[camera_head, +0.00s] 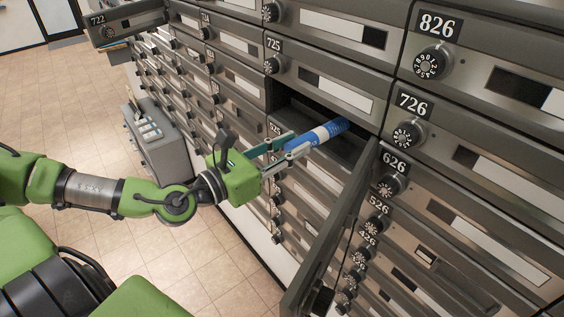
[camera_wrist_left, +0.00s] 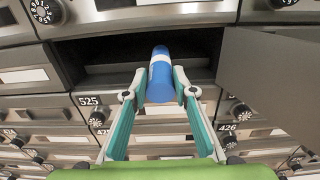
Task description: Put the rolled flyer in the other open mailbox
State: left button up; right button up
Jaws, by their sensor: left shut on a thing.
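The rolled flyer (camera_head: 331,131) is a blue tube with a white band. My left gripper (camera_head: 300,142) is shut on it, with a finger on each side. The flyer's far end is at the dark opening of an open mailbox (camera_head: 290,99) below number 725; I cannot tell how far inside it reaches. The left wrist view shows the flyer (camera_wrist_left: 160,70) between the fingertips (camera_wrist_left: 159,88), in front of the dark opening (camera_wrist_left: 100,55). Another unit, marked 722 (camera_head: 125,27), sticks out at the upper left and looks open. My right gripper is not in view.
The open mailbox's door (camera_head: 332,235) swings out right of the opening, close to my left gripper; it also shows in the wrist view (camera_wrist_left: 268,85). Shut mailboxes with dials surround it. A grey cabinet (camera_head: 165,145) stands on the tiled floor (camera_head: 60,110), which is otherwise mostly clear.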

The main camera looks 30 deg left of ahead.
aim_at(327, 127)
pick_arm(q)
jog(key=shift+w+d+f+b, duration=0.25)
jog(key=shift+w+b, duration=0.15)
jog(key=shift+b, duration=0.55)
jog(key=shift+w+r, duration=0.2)
jog(key=shift+r, duration=0.1)
jog(key=shift+w+a+r+p, duration=0.1)
jog(key=shift+w+r+p, duration=0.2)
jog(key=shift+w+p, duration=0.4)
jog(key=shift+p, duration=0.1)
jog(key=p+x, duration=0.1)
jog(key=x, duration=0.1)
jog(key=p+x, duration=0.2)
jog(key=x, duration=0.1)
jog(key=d+p+x, duration=0.1)
jog(key=x, duration=0.1)
jog(key=shift+w+d+f+p, duration=0.1)
jog(key=shift+w+f+p, duration=0.05)
jog(key=shift+f+p, duration=0.25)
jog(key=shift+w+d+f, duration=0.15)
jog(key=shift+w, duration=0.3)
jog(key=shift+w+d+f, duration=0.15)
jog(key=shift+w+f, duration=0.05)
jog(key=shift+w, duration=0.25)
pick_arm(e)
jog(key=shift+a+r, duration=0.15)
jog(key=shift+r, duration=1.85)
pick_arm(q)
jog(key=o, duration=1.2)
jog(key=shift+c, duration=0.2)
